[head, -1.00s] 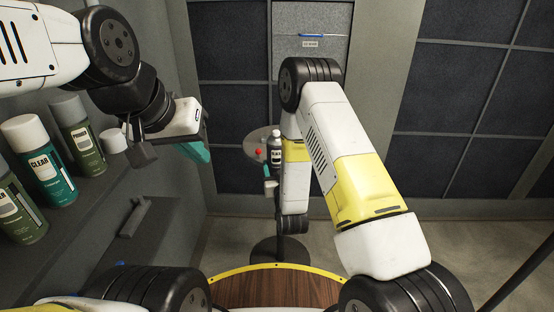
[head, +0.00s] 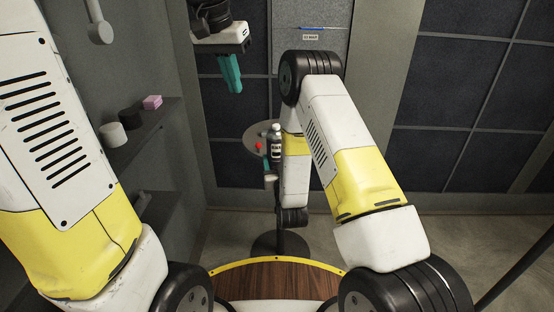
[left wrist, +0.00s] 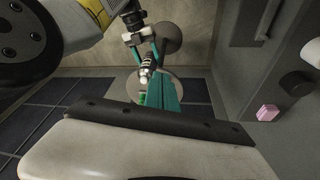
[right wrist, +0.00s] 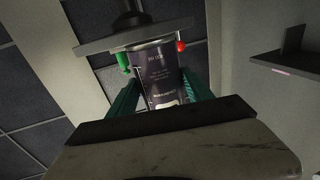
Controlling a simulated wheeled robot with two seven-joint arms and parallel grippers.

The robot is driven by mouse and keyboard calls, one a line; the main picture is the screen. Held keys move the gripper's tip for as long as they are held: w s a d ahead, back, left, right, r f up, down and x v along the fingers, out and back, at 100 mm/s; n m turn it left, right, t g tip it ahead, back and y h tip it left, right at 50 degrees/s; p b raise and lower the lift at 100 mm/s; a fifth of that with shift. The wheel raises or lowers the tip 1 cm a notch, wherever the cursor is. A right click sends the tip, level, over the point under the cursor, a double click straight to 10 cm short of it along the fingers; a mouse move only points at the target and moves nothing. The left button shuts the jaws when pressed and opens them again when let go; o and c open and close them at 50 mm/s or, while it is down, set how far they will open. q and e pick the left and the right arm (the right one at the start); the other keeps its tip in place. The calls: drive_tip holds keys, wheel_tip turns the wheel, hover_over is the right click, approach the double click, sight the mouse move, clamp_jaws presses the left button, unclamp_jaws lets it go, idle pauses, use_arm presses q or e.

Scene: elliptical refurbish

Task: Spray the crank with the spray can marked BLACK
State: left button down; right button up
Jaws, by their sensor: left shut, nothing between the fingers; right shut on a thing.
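A dark spray can (head: 275,143) with a white cap is at the round grey stand (head: 250,138). My right gripper (head: 269,172) is shut on it. In the right wrist view the can (right wrist: 155,75) sits between the teal fingers, in front of the stand's plate; its small label is not readable. I cannot tell whether it touches the plate. A red knob (head: 259,146) shows beside the can, and a green piece (right wrist: 123,62) in the right wrist view; I cannot tell whether these belong to the crank.
A wall shelf (head: 150,125) at the left holds a pink block (head: 152,102), a black cylinder (head: 130,119) and a white cylinder (head: 113,134). Dark panels (head: 450,100) line the back.

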use_arm(q)
drive_tip(key=w+d+f+m+g, duration=0.15)
drive_tip(key=w+d, duration=0.25)
drive_tip(key=w, duration=0.4)
drive_tip(key=m+g+y, duration=0.1)
drive_tip(key=y, duration=0.1)
hover_over(276, 125)
wheel_tip(276, 125, down, 6)
drive_tip(key=shift+w+f, duration=0.15)
drive_tip(key=shift+f, duration=3.4)
drive_tip(key=shift+f, duration=0.2)
drive_tip(key=shift+f, duration=0.95)
drive_tip(key=shift+r, duration=2.55)
